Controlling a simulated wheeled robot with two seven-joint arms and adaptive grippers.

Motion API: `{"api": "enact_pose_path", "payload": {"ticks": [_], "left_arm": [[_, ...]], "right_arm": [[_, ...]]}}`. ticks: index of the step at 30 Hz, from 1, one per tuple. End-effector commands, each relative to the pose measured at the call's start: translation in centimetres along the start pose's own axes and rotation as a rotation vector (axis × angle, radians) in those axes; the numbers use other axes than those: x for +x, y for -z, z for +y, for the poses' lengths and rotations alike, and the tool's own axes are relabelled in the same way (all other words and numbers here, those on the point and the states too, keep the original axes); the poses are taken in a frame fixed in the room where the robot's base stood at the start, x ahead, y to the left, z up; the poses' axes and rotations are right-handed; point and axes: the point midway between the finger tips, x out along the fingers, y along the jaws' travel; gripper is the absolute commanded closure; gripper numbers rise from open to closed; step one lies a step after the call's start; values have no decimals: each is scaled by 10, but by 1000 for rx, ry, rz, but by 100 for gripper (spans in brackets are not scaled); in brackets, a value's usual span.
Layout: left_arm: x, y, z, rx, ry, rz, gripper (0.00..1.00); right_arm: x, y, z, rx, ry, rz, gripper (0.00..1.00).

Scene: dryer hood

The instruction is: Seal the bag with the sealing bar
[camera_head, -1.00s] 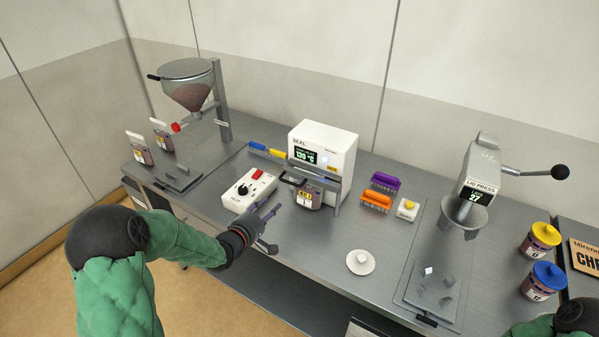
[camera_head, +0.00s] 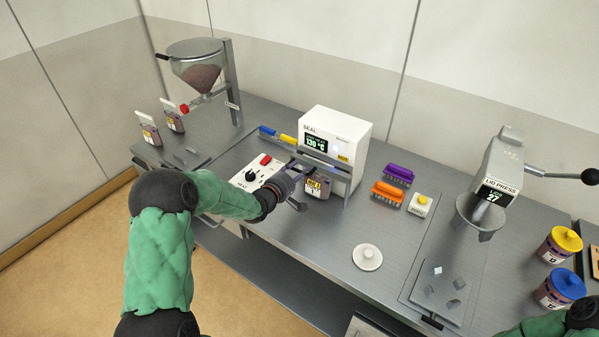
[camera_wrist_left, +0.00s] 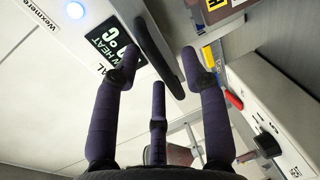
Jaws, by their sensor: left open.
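The white sealer (camera_head: 348,135) stands at the back of the bench with its display showing 130 °C. Its metal sealing bar (camera_head: 330,167) runs across the front. The bar's black handle (camera_wrist_left: 157,45) shows in the left wrist view. The bag (camera_head: 317,188), brown with a yellow label, stands upright below the bar. My left gripper (camera_head: 296,175) is open in front of the sealer, to the left of the bag. In the left wrist view its purple fingers (camera_wrist_left: 158,70) are spread on both sides of the handle; contact cannot be told. My right gripper is out of view.
The heat control box (camera_head: 251,181) sits close left of my left gripper. A white round knobbed disc (camera_head: 367,256) sits on the front bench. The lid press (camera_head: 496,180) stands right.

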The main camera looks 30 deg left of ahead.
Motion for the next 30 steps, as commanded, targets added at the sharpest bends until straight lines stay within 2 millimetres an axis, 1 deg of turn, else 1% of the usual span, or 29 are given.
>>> {"api": "enact_pose_path", "payload": {"ticks": [1, 4, 13, 14, 15, 17, 18, 19, 26, 30], "left_arm": [[5, -1, 0, 0, -1, -1, 56], [10, -1, 0, 0, 0, -2, 56], [12, 0, 0, 0, 0, 0, 56], [12, 0, 0, 0, 0, 0, 59], [12, 0, 0, 0, 0, 0, 71], [12, 0, 0, 0, 0, 0, 88], [12, 0, 0, 0, 0, 0, 99], [12, 0, 0, 0, 0, 0, 100], [13, -1, 0, 0, 0, 0, 100], [17, -3, 0, -2, 0, 5, 100]], "right_arm": [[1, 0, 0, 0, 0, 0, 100], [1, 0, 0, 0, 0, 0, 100], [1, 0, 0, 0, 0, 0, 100], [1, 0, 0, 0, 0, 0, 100], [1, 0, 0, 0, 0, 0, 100], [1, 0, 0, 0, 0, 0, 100], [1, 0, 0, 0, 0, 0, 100], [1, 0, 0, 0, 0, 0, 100], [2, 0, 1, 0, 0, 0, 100], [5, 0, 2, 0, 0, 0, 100]]}}
